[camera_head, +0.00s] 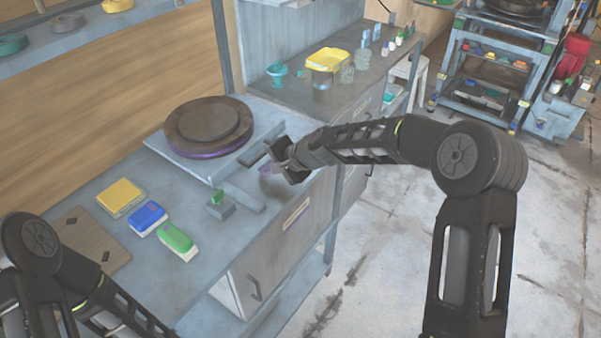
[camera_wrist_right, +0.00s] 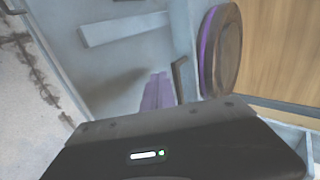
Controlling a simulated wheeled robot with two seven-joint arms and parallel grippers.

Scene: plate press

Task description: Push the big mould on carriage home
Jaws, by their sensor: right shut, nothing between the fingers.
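The big mould (camera_head: 208,125) is a round, dark brown stepped disc with a purple band at its lower edge. It lies flat on a light grey carriage plate (camera_head: 268,133) on the workbench. In the right wrist view the mould (camera_wrist_right: 221,50) shows edge-on at the upper right. My right gripper (camera_head: 268,169) is at the bench's front edge, right of and nearer than the mould, beside the carriage's near corner.
A grey bar (camera_head: 243,197) and a small block with a green top (camera_head: 219,205) lie in front of the carriage. Yellow (camera_head: 121,196), blue (camera_head: 148,217) and green (camera_head: 178,241) items sit nearer. A yellow tray (camera_head: 327,60) and glasses stand on the farther counter.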

